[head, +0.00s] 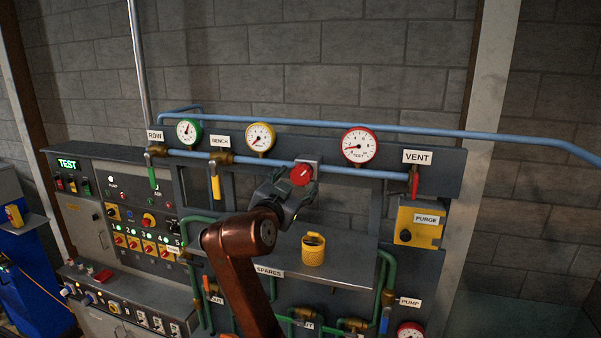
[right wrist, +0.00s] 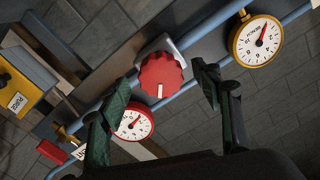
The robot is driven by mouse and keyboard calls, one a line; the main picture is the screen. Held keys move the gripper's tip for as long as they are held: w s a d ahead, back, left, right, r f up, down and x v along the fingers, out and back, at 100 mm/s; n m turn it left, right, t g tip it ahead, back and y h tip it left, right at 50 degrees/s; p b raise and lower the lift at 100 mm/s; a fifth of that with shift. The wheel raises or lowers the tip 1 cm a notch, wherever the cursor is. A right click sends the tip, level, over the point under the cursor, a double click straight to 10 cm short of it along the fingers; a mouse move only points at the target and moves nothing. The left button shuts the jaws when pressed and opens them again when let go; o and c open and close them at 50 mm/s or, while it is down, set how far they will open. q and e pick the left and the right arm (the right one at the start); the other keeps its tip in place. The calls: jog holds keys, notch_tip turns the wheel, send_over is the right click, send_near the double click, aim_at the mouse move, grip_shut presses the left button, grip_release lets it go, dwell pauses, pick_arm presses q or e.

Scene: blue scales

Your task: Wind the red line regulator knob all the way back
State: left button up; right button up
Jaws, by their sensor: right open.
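The red regulator knob (head: 301,175) sits on the blue pipe, left of and below the red-rimmed gauge (head: 360,145). The knob also shows in the right wrist view (right wrist: 161,75), with a white mark on its face toward the bottom of that picture. My right gripper (head: 292,190) is just in front of the knob. In the right wrist view its two fingers (right wrist: 160,98) are spread, one on each side of the knob, and I see no contact. The red-rimmed gauge (right wrist: 134,123) shows partly behind one finger there. My left gripper is not in view.
A yellow-rimmed gauge (head: 261,137) and a green-rimmed gauge (head: 189,132) stand to the left. A red-handled vent valve (head: 414,183) is at the right pipe end. A yellow container (head: 313,249) stands on the spares shelf (head: 345,262) below. A yellow purge box (head: 418,224) is at right.

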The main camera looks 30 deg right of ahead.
aim_at(300, 178)
jog(key=shift+p+x, duration=0.7)
jog(key=shift+x, duration=1.15)
jog(key=shift+c, duration=0.5)
jog(key=c, duration=1.1)
jog(key=shift+f+n, duration=0.1)
jog(key=shift+n, duration=0.3)
jog(key=n+b, duration=0.1)
jog(key=n, duration=0.1)
jog(key=shift+n, duration=0.3)
jog(key=shift+d+n, duration=0.1)
jog(key=shift+n, duration=2.2)
